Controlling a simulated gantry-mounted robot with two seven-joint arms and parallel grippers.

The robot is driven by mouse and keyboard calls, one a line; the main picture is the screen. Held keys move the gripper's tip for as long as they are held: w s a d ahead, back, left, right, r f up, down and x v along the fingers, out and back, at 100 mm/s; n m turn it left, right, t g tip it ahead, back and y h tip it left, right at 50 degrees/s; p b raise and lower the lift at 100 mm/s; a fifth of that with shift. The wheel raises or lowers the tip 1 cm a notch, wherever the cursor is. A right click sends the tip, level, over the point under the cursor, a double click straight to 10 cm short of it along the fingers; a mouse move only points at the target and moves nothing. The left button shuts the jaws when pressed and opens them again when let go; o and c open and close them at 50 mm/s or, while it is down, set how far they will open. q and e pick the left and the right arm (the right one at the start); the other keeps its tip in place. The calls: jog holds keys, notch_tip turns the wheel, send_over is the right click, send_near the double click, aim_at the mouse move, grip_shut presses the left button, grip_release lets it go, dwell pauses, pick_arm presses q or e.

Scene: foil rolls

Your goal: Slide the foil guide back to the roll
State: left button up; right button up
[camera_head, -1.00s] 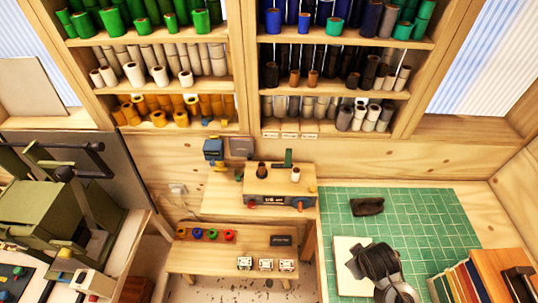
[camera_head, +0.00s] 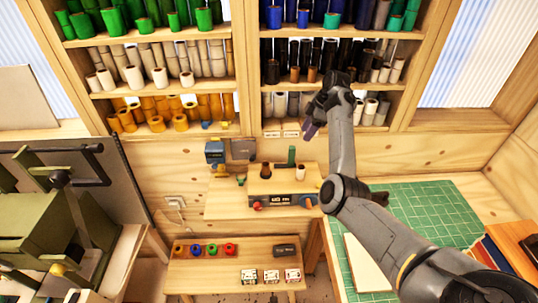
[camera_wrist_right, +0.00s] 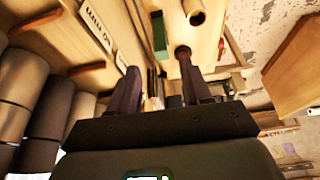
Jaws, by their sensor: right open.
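My right gripper (camera_head: 309,131) is in front of the lower shelves, above the back of the small bench. In the right wrist view its two dark fingers (camera_wrist_right: 160,85) are apart with nothing between them. Below it in the head view is a wooden-topped machine (camera_head: 283,188) with a dark roll (camera_head: 265,169), a pale roll (camera_head: 300,172) and an upright green piece (camera_head: 291,155). I cannot tell which part is the foil guide. My left gripper is not in view.
Shelves (camera_head: 170,84) full of coloured rolls stand behind. A green cutting mat (camera_head: 430,210) lies at right, partly under my right arm. A low bench (camera_head: 230,270) with small coloured spools is in front. A green press (camera_head: 40,215) stands at left.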

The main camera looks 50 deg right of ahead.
aim_at(293, 147)
jog(key=x, duration=0.3)
jog(key=p+x, duration=0.1)
jog(key=x, duration=0.3)
jog(key=w+a+p+x, duration=0.1)
jog(key=x, duration=0.2)
jog(key=shift+w+f, duration=0.1)
grip_shut()
jog(key=shift+a, duration=0.1)
